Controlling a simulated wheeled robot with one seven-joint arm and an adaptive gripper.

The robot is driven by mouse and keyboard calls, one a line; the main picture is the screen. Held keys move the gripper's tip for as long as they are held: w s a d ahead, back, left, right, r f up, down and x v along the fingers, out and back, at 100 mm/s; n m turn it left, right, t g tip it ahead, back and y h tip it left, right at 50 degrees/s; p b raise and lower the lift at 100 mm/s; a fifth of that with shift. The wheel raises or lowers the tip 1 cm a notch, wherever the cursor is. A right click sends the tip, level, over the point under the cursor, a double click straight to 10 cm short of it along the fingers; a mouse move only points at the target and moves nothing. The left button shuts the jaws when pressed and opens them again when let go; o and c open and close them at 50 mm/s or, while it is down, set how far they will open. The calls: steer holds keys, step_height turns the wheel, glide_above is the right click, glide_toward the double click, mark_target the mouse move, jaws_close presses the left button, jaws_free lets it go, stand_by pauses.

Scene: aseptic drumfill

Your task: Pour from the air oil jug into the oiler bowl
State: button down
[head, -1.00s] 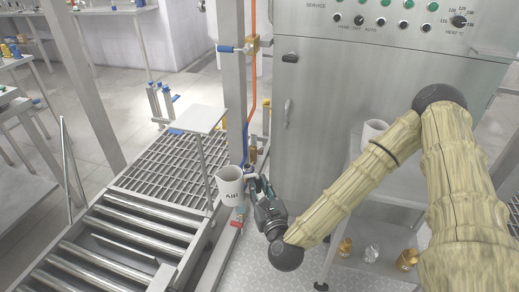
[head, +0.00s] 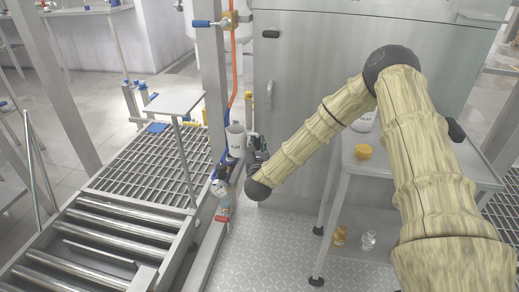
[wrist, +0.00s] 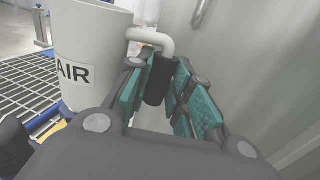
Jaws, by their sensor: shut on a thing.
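The air oil jug (head: 236,142) is a pale grey, open-topped jug with a black AIR label. It is held up beside the steel post and looks close to upright. My gripper (head: 254,150) is at its right side. In the wrist view my gripper (wrist: 165,78) is shut on the jug's handle, around its black grip, and the jug (wrist: 92,45) is to the left. The jug's inside is hidden. Below the jug on the post line is a small round whitish fitting with blue parts (head: 220,187), above a red-handled valve (head: 222,217). I cannot tell whether this is the oiler bowl.
A steel post (head: 212,80) and orange hose (head: 234,60) stand close behind the jug. A small raised plate (head: 174,104) and roller conveyor (head: 110,235) are left. A steel cabinet (head: 310,120) is behind. A cart at right holds a yellow lid (head: 363,152).

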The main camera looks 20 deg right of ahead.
steer(key=shift+w+d+h, duration=0.3)
steer(key=shift+w+d, duration=0.3)
steer(key=shift+w, duration=0.2)
steer(key=shift+w+d+r, duration=0.1)
steer(key=shift+d+r+n+p, duration=0.1)
steer(key=shift+r+n+p, duration=0.25)
steer(key=shift+p, duration=0.65)
steer(key=shift+s+d+f+n+g+p, duration=0.2)
steer(key=shift+n+g+p, duration=0.1)
steer(key=shift+n+p, duration=0.25)
steer(key=shift+f, duration=0.1)
